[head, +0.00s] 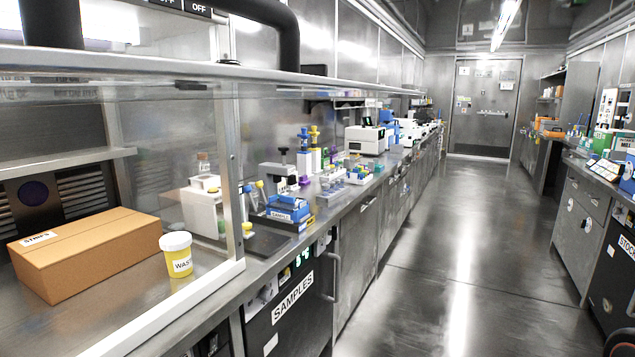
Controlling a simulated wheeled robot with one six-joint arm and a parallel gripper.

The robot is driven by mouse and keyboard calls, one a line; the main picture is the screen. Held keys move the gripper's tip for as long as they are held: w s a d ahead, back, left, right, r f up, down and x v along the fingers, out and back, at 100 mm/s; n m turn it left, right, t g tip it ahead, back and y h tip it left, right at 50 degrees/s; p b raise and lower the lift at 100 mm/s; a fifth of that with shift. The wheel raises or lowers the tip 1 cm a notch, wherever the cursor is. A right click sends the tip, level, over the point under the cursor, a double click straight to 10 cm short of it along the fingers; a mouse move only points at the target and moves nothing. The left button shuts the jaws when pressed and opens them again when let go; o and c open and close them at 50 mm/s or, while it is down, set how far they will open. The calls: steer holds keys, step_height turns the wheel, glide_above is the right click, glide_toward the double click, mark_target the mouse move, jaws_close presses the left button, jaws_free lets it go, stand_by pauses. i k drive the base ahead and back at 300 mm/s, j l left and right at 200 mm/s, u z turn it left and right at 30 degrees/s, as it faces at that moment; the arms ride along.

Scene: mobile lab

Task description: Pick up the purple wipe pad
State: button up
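I cannot make out a purple wipe pad for certain. A dark purple-blue round disc (33,193) shows against a dark slatted panel at the far left, behind the cardboard box. A small purple item (304,181) is on the left bench near the pipettes, too small to identify. My gripper is not in view.
A cardboard box (85,251) and a yellow waste cup (177,254) stand behind the glass of the hood at left. Blue racks (289,209) and instruments line the left bench. The aisle floor (455,240) is clear up to the far door (484,106). Cabinets (580,215) line the right.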

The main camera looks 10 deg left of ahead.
mark_target(304, 181)
steer(key=i+l+z, duration=0.1)
steer(key=i+z, duration=0.3)
steer(key=i, duration=2.35)
